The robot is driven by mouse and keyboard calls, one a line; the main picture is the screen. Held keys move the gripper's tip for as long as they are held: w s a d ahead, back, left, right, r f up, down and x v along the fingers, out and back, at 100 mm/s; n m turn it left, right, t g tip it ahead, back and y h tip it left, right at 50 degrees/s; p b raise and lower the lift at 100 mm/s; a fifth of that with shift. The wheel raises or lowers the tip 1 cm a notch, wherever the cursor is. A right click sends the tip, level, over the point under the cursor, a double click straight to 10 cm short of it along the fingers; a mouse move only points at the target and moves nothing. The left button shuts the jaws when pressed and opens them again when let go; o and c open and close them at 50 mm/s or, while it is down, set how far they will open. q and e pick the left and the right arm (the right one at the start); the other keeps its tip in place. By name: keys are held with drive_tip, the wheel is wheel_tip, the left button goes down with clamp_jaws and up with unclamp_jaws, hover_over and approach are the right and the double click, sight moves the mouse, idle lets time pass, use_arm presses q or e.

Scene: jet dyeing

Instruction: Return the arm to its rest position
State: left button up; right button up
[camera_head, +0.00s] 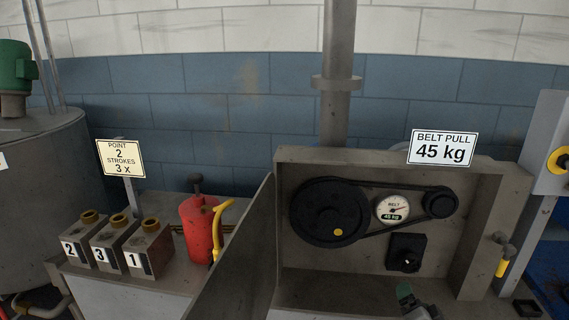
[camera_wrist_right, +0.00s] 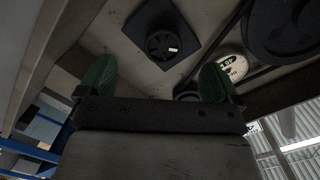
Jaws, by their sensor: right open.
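My right gripper (camera_head: 416,302) shows at the bottom edge of the head view, in front of the open grey belt housing (camera_head: 285,175). Its green fingertips are in sight, and most of the arm is out of the picture. In the right wrist view the two green fingers of the gripper (camera_wrist_right: 155,82) stand wide apart with nothing between them. Beyond them is a black square knob (camera_wrist_right: 161,43), which the head view shows below the belt gauge (camera_head: 392,208). The fingers look apart from the knob. My left gripper is not in view.
The housing's open door (camera_head: 240,255) juts forward on the left. A yellow-handled latch (camera_head: 502,262) is at the right edge. A black belt pulley (camera_head: 330,212) sits inside. A red oil can (camera_head: 198,228) and numbered blocks (camera_head: 108,243) stand on the left bench.

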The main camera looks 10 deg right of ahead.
drive_tip(key=s+a+f+n+g+y, duration=0.2)
drive_tip(key=s+a+f+n+g, duration=0.4)
drive_tip(key=s+a+f, duration=0.45)
drive_tip(key=s+a+f+n+g+y, duration=0.2)
drive_tip(key=s+a+f+n+g, duration=0.5)
drive_tip(key=s, duration=0.6)
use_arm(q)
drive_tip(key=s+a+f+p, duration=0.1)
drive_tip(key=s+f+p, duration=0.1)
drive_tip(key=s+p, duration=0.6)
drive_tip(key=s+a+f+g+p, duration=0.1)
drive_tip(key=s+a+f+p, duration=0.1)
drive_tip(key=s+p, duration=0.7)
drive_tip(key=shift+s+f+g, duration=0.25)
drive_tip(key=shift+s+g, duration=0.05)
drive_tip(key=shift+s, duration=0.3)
use_arm(e)
drive_tip(key=s+d+f+g, duration=0.1)
drive_tip(key=s+f, duration=0.2)
drive_tip(key=s, duration=1)
drive_tip(key=s+d+f+n+g, duration=0.1)
drive_tip(key=s+f, duration=0.3)
drive_tip(key=s, duration=1)
drive_tip(key=shift+f+g+h, duration=0.25)
drive_tip(key=shift+g+h, duration=0.15)
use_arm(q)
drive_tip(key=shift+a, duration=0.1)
